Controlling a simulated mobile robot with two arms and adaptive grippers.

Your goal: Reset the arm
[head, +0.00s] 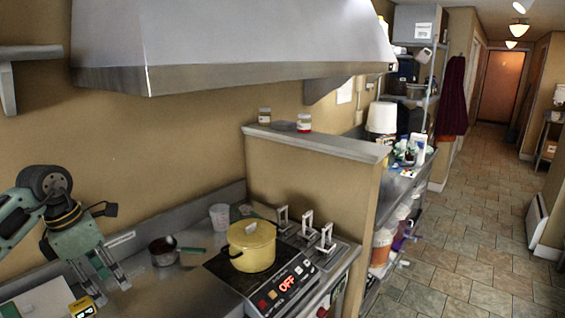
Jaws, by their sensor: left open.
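My left gripper (116,284) comes in from the left and hangs over the steel counter (150,298), its two fingers pointing down. The fingers are apart and nothing shows between them. A small dark pot (163,252) stands just right of the gripper. A yellow lidded pot (252,247) stands on a black cooktop with a red "OFF" display (287,284), further right. My right gripper is out of view.
A cup (219,217) stands near the back wall. A yellow box (83,307) lies at the lower left. A range hood (230,45) hangs overhead. A half wall (310,185) bounds the counter on the right. Tiled floor (470,240) is open beyond.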

